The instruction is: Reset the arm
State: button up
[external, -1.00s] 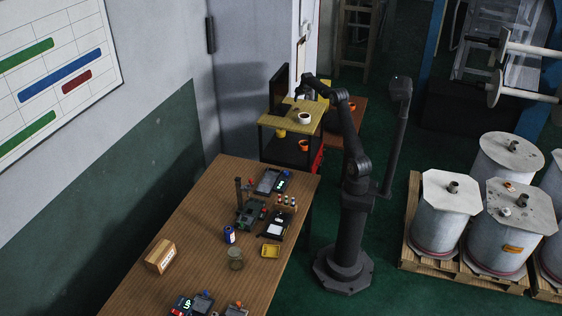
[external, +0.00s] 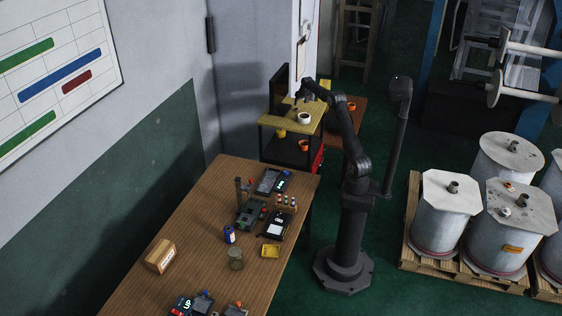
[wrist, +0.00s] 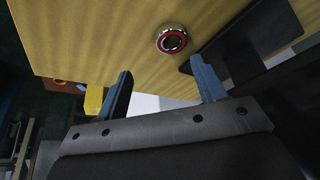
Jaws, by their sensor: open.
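My gripper (external: 298,98) is at the end of my arm, over the yellow top of the small shelf unit (external: 270,120). In the wrist view my gripper (wrist: 161,68) shows two blue fingers spread wide apart, with nothing between them. A white cup (external: 304,119) with a dark inside stands on the yellow top, just below my gripper in the external view. In the wrist view a round thing with a red ring (wrist: 172,40) lies on the yellow surface beyond the fingertips. I cannot tell if it is that cup.
A wooden table (external: 190,230) with electronics, a blue can (external: 229,235) and a yellow tray (external: 270,251) stands in front of the shelf. Large drums (external: 441,215) stand on pallets at right.

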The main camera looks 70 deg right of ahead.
jog(key=s+d+r, duration=0.2)
jog(key=s+r, duration=0.4)
jog(key=s, duration=0.3)
jog(key=w+a+f+n, duration=0.1)
jog(key=w+a+f, duration=0.1)
jog(key=w+a, duration=0.4)
jog(key=w+a+f+n+y, duration=0.1)
jog(key=w+a+f, duration=0.2)
jog(key=w+a, duration=0.3)
jog(key=w+a+f+n, duration=0.1)
jog(key=w+a+f, duration=0.1)
jog(key=w+a, duration=0.4)
jog(key=shift+a+f+n+t, duration=0.15)
jog(key=shift+a+f+t, duration=0.05)
jog(key=shift+a, duration=1.2)
jog(key=shift+a+f+n+t, duration=0.15)
jog(key=shift+a+t, duration=0.05)
jog(key=shift+a, duration=1.15)
jog(key=w+a+n, duration=0.1)
jog(key=w+a, duration=0.3)
jog(key=a, duration=0.7)
jog(key=w+a+f+n+y, duration=0.1)
jog(key=w+a, duration=0.3)
jog(key=a, duration=0.7)
jog(key=w+a+f+n, duration=0.1)
jog(key=w+a, duration=0.3)
jog(key=a, duration=0.6)
jog(key=shift+w+a+n+y, duration=0.3)
jog(key=shift+a+n+y, duration=0.1)
jog(key=shift+n, duration=0.2)
